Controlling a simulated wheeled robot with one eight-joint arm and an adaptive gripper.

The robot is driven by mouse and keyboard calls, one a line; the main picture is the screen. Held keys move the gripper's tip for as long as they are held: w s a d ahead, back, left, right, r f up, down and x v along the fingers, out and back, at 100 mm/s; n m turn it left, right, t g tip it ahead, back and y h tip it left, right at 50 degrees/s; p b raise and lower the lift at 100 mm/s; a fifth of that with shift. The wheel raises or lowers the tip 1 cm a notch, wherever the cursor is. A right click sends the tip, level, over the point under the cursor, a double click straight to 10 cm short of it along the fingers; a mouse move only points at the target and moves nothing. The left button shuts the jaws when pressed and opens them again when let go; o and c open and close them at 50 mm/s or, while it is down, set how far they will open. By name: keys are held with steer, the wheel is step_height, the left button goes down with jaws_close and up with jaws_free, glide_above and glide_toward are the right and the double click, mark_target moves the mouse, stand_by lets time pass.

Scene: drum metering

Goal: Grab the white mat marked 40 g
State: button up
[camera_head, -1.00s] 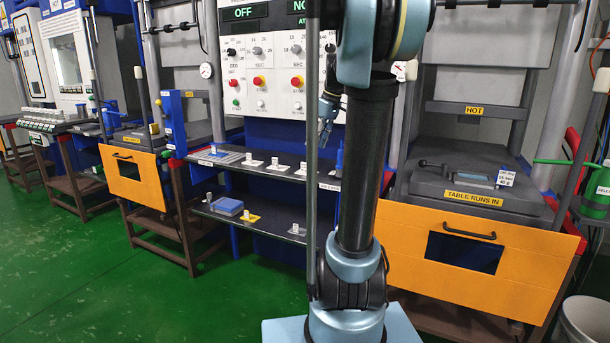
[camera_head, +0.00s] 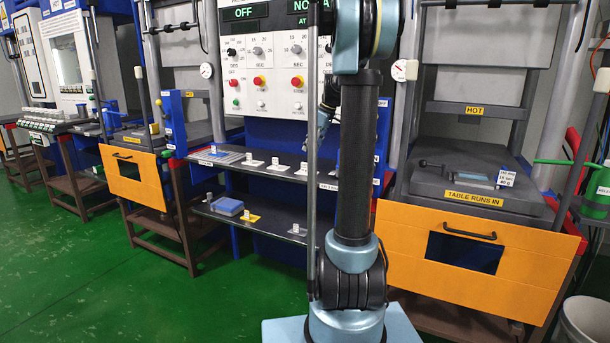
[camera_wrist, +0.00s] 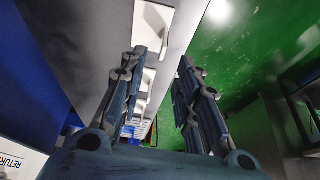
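Several small white mats lie in a row on the upper shelf in the head view, among them one at the left (camera_head: 251,161), one in the middle (camera_head: 277,165) and one further right (camera_head: 302,170). Their markings are too small to read, so I cannot tell which is 40 g. My gripper (camera_head: 324,122) is partly hidden by the pole and hangs above the shelf's right part. In the wrist view my gripper (camera_wrist: 162,62) is open and empty. A white mat (camera_wrist: 153,22) lies beyond its left finger, with another (camera_wrist: 145,82) partly behind that finger.
The lower shelf holds a blue box (camera_head: 227,206), a yellow mat (camera_head: 251,217) and another white mat (camera_head: 297,229). A control panel (camera_head: 262,75) rises behind the shelves. The green floor (camera_head: 100,270) in front is clear.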

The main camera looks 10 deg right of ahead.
mark_target(303, 163)
steer(key=x, duration=0.3)
steer(key=shift+w+a+f, duration=0.1)
steer(key=shift+f, duration=0.3)
steer(key=shift+a+x, duration=0.2)
steer(key=shift+x, duration=2.45)
steer(key=shift+r, duration=0.1)
jaws_close()
